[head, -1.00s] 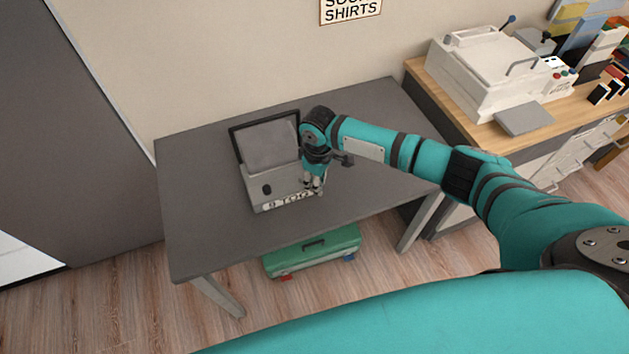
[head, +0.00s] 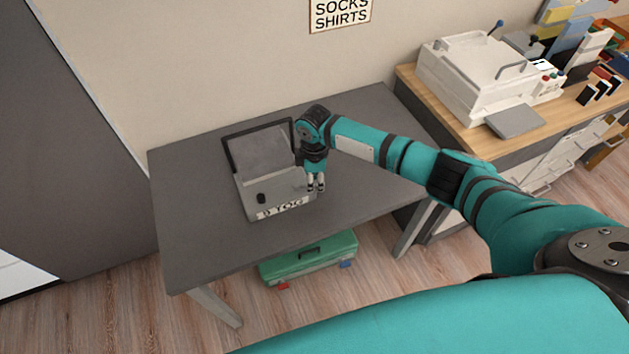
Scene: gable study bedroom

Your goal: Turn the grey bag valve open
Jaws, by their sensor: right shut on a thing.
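A grey bag-like unit (head: 254,185) with a black-rimmed, propped-up back stands on the dark grey table. A dark round knob (head: 262,198) sits on its front, above a white label with black letters. My right gripper (head: 316,186) points down at the unit's right front edge, with its fingers close together. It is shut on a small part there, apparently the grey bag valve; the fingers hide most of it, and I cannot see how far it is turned. My left gripper is not in view.
The dark grey table (head: 190,235) is bare around the unit. A green case (head: 308,258) lies on the floor beneath it. At the right, a wood-topped desk holds a large white machine (head: 480,75). A dark panel stands at the left.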

